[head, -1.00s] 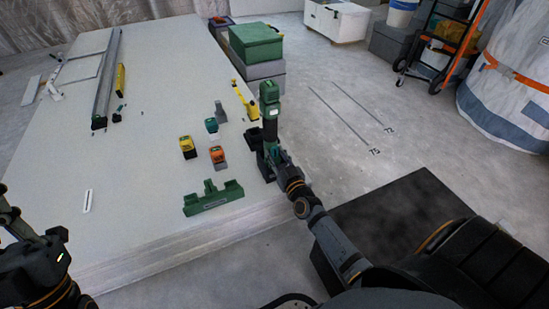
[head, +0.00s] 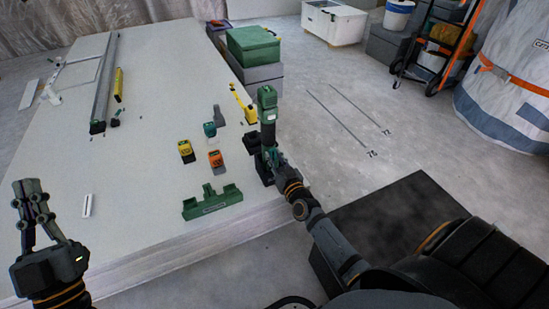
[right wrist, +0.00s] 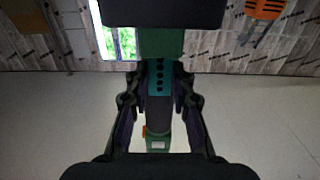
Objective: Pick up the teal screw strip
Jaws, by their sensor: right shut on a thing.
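A small teal block (head: 209,129) stands on the white panel among other small blocks; it is the only loose teal thing I see there, and I cannot tell if it is a screw strip. In the right wrist view a teal strip with a row of dark holes (right wrist: 159,75) shows on the green and black power tool (head: 267,103). My right gripper (head: 266,154) is shut on this tool, upright at the panel's right edge. My left gripper (head: 31,186) is open and empty at the left, fingers pointing away from me, well apart from the teal block.
A yellow block (head: 186,151), an orange block (head: 215,160) and a green rack (head: 213,203) stand near the teal block. A small white strip (head: 88,205) lies right of my left gripper. A long metal rail (head: 102,85) and yellow level (head: 119,85) lie further back.

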